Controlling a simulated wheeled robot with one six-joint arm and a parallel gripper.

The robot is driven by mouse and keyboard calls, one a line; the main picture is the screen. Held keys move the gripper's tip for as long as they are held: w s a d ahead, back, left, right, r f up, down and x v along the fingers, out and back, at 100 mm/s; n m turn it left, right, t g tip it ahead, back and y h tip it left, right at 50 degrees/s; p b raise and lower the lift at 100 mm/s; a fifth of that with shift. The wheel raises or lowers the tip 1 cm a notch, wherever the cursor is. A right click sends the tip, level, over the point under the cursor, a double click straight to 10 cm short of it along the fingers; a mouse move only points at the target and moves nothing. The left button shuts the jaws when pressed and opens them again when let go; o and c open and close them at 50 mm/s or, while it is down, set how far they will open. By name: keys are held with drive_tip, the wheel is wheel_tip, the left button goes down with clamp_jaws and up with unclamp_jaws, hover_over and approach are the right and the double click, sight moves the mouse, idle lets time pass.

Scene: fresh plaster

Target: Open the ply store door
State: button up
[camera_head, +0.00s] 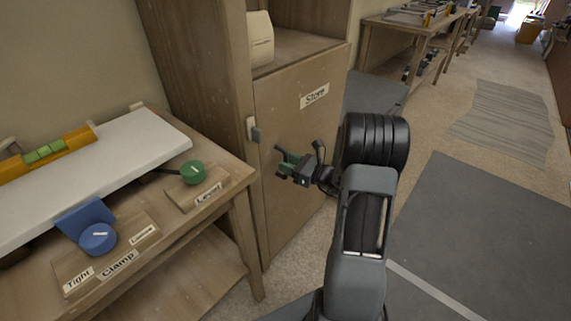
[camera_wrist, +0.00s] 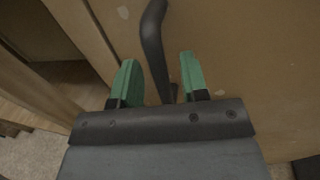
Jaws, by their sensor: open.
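The ply store door (camera_head: 290,110) is a brown wooden panel with a "Store" label (camera_head: 314,95), below an open shelf. It looks shut in its frame. A dark bent handle (camera_wrist: 153,40) stands out from the door in the wrist view. My gripper (camera_head: 287,161) is in front of the door's middle, its green fingers spread. In the wrist view my gripper (camera_wrist: 160,68) has one finger on each side of the handle's lower part, with gaps visible. Whether a finger touches the handle I cannot tell. A small grey latch-like piece (camera_head: 256,133) sits at the door's left edge.
A workbench (camera_head: 240,178) stands close on the left, with a green "Level" knob (camera_head: 193,172), a blue "Clamp" knob (camera_head: 97,238) and a white board (camera_head: 110,160). A pale roll (camera_head: 260,38) is on the shelf above the door. Grey floor mats (camera_head: 490,225) lie right.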

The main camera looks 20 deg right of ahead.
drive_tip(key=shift+w+a, duration=0.35)
drive_tip(key=shift+w, duration=0.15)
clamp_jaws()
idle(0.3)
